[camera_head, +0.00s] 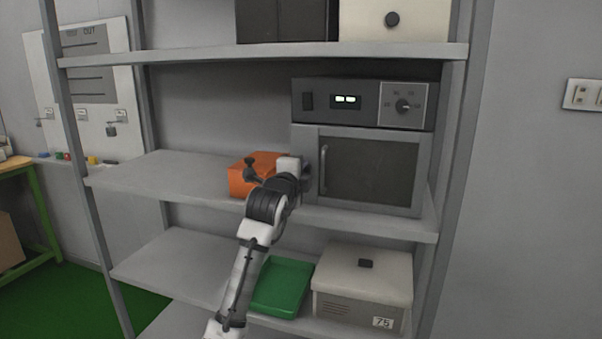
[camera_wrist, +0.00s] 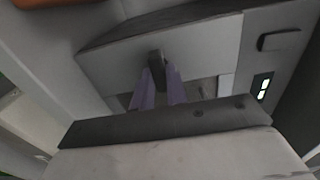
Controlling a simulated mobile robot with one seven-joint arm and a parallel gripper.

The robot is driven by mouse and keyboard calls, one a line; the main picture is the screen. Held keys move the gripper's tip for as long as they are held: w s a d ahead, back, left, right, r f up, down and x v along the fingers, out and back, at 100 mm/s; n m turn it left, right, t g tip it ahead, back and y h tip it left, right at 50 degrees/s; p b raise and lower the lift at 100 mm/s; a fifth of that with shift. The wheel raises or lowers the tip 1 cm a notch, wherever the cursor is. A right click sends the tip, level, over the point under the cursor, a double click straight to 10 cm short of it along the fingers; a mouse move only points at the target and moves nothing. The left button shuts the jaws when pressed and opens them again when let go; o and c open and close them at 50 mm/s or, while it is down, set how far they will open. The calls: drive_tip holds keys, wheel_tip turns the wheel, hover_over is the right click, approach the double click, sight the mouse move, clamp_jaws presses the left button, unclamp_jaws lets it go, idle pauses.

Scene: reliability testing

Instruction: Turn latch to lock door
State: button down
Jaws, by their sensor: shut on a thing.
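The grey chamber (camera_head: 361,95) stands on the middle shelf, with its windowed door (camera_head: 368,170) against the body. The door has a vertical handle (camera_head: 323,168) on its left side. My gripper (camera_head: 305,180) is at the door's left edge, where my arm hides its fingers in the head view. In the wrist view, the fingers of my gripper (camera_wrist: 159,88) are closed around a small dark latch (camera_wrist: 156,65) that sticks out from a light grey panel. The latch is hidden in the head view, and its exact angle is hard to tell.
An orange bin (camera_head: 244,178) is on the shelf just left of my wrist. A green tray (camera_head: 282,287) and a beige box (camera_head: 362,280) sit on the shelf below. The shelf's left part is clear.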

idle(0.4)
drive_tip(key=c, duration=1.4)
unclamp_jaws()
drive_tip(key=b+v, duration=0.2)
drive_tip(key=v, duration=1.1)
drive_tip(key=shift+s, duration=0.35)
drive_tip(key=shift+a+r, duration=0.1)
drive_tip(key=shift+a, duration=0.05)
